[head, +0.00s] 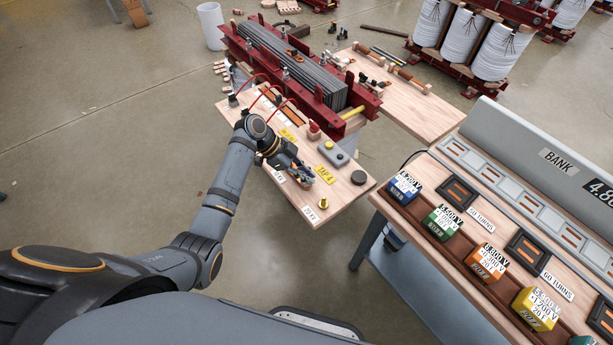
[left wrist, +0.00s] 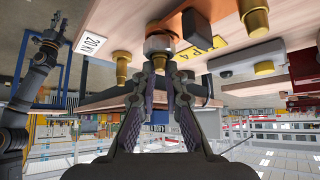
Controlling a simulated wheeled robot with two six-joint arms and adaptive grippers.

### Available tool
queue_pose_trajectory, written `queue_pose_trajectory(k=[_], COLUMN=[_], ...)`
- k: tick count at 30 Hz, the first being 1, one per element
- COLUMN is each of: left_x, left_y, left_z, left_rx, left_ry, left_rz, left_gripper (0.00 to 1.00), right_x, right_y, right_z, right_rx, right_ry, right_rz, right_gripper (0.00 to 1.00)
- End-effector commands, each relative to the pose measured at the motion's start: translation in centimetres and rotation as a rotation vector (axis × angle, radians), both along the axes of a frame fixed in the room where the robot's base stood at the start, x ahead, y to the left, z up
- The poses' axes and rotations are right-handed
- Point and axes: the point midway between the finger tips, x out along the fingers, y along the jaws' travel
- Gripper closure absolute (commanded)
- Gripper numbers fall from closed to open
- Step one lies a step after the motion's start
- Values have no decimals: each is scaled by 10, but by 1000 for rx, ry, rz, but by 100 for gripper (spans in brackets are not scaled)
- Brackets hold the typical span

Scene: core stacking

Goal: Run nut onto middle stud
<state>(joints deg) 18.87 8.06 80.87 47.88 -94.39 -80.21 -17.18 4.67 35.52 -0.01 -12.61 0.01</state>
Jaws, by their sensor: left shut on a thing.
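My left gripper (head: 306,177) points down at the near part of the wooden terminal board (head: 290,196). In the left wrist view, which is upside down, its two fingers (left wrist: 165,72) are closed together on a silvery nut (left wrist: 159,42) with a brass part at the fingertips. The nut is close to the board; I cannot tell whether it is threaded on the middle stud. One brass stud (head: 323,203) stands bare near the 20 kV label (head: 309,213); a bare stud also shows in the left wrist view (left wrist: 122,68). A dark arm, probably my right, hangs at that view's left, its gripper (left wrist: 47,25) unclear.
A yellow TAP 4 label (head: 325,175), a grey box with buttons (head: 333,153) and a dark round knob (head: 358,178) lie near the gripper. Red cables (head: 262,88) arch over the board's far end. A bench with coloured blocks (head: 441,223) stands right.

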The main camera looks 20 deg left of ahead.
Motion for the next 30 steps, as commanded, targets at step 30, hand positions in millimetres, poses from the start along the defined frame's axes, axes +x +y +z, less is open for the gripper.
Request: queue_pose_trajectory(k=[30], left_x=[-4], left_y=[1], left_z=[-7], left_rx=[3], left_ry=[15], left_rz=[-380], left_gripper=[100], right_x=[0], right_y=[3], right_z=[-46], right_rx=[3], right_ry=[0], right_rz=[-1], right_gripper=[67])
